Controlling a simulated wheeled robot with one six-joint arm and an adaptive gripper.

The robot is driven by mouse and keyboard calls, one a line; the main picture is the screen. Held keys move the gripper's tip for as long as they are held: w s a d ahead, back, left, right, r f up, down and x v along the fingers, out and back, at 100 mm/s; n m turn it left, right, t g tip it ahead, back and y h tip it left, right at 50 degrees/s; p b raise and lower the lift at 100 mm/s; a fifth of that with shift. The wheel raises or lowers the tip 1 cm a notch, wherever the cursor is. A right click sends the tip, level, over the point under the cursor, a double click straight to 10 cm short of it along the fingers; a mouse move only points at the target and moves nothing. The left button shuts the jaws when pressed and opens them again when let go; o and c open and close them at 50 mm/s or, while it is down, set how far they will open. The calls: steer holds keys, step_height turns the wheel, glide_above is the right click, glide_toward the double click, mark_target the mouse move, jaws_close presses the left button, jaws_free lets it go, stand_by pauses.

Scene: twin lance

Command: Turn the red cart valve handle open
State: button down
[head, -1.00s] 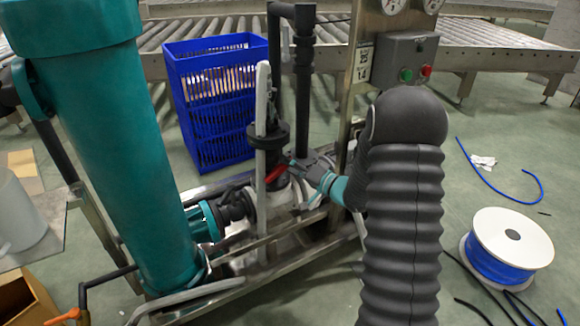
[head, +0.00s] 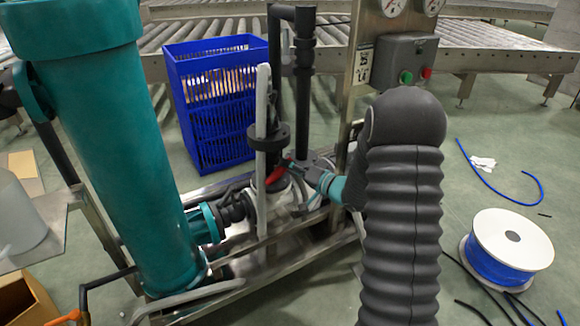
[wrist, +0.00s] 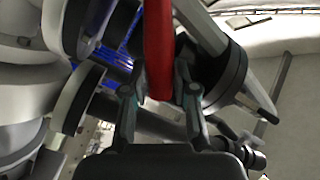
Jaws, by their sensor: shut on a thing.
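The red valve handle (head: 276,174) sits low on the cart's pipework, beside the black vertical pipe and the pale upright hose. My gripper (head: 296,168) is at the handle, reaching in from the right. In the wrist view the red handle (wrist: 158,50) runs down from the top edge to between the two fingers of my gripper (wrist: 160,95), which are shut on it. The valve body under the handle is mostly hidden by pipes and my gripper.
A large teal cylinder (head: 100,150) stands on the cart at left. A blue crate (head: 215,105) stands behind. A control box (head: 405,60) with green and red buttons is on a post. A spool of blue cable (head: 508,250) and loose cables lie on the floor at right.

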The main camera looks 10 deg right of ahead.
steer(key=shift+s+a+r+n+g+h+p, duration=0.1)
steer(key=shift+r+n+g+h+p, duration=0.15)
steer(key=shift+n, duration=0.35)
steer(key=shift+a+r+n+g+h+p, duration=0.1)
steer(key=shift+r+n+g+p, duration=0.1)
steer(key=shift+n+p, duration=0.3)
steer(key=shift+a+r+n+h, duration=0.15)
steer(key=shift+n+h, duration=0.1)
steer(key=shift+n, duration=0.35)
steer(key=shift+a+r+n+h, duration=0.1)
steer(key=shift+a+n+h, duration=0.1)
steer(key=shift+n, duration=0.4)
steer(key=shift+s+a+r+n+g+h+b, duration=0.1)
steer(key=shift+a+n+h+b, duration=0.1)
steer(key=shift+n+h, duration=0.4)
steer(key=shift+s+a+f+n+g+h+b, duration=0.1)
steer(key=shift+a+n+h+b, duration=0.2)
steer(key=shift+n, duration=0.5)
steer(key=shift+s+a+r+n+g+h+b, duration=0.1)
steer(key=shift+a+n+h, duration=0.05)
steer(key=shift+n+h, duration=0.45)
steer(key=c, duration=0.9)
jaws_free()
steer(key=v, duration=1.2)
